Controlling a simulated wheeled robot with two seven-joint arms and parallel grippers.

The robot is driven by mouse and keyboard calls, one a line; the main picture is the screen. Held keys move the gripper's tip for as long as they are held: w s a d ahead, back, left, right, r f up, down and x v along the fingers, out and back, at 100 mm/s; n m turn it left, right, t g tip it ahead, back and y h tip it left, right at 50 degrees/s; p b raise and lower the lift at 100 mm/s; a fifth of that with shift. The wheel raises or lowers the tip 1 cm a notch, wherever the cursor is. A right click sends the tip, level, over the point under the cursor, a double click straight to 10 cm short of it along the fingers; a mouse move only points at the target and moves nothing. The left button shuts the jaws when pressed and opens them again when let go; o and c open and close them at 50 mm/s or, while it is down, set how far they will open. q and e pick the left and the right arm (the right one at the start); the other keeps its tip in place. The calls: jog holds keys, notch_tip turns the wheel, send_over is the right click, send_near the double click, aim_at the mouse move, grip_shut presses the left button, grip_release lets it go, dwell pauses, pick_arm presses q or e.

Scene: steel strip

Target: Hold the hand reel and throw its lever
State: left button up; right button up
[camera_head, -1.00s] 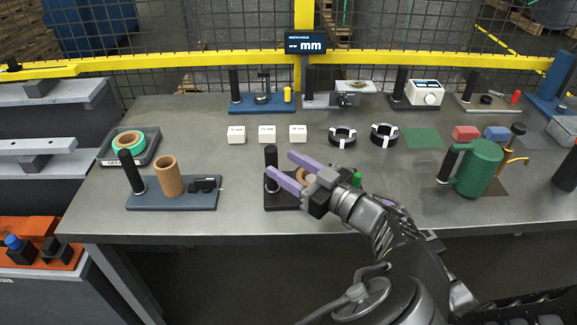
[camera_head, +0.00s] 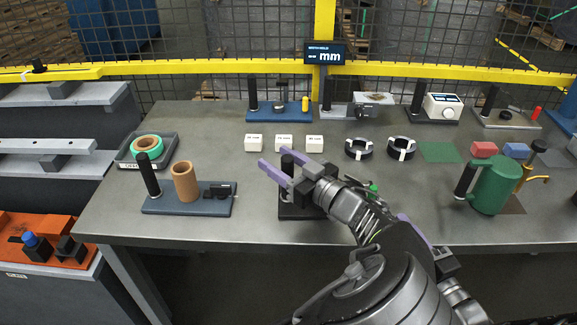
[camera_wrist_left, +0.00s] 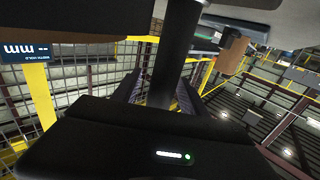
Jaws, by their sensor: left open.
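The device I take for the hand reel has a dark base (camera_head: 300,210) and an upright black post (camera_head: 287,163) at the front middle of the bench. My left gripper (camera_head: 273,157) is open, its two purple fingers reaching past the post, one on each side. In the left wrist view the post (camera_wrist_left: 176,45) stands between the open fingers, with a tan round part (camera_wrist_left: 233,52) at upper right. My arm hides most of the device; a small green part (camera_head: 373,188) shows behind the arm, and I cannot tell whether it is the lever. My right gripper (camera_head: 428,245) shows partly near the front edge.
A slate fixture (camera_head: 160,205) with a copper cylinder stands to the left. A green can (camera_head: 494,186) with a black handle stands to the right. White blocks (camera_head: 284,144) and two black rings (camera_head: 359,149) lie behind. A yellow rail (camera_head: 220,67) runs along the back.

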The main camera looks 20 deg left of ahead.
pick_arm(q)
grip_shut()
dwell(0.6)
dwell(2.1)
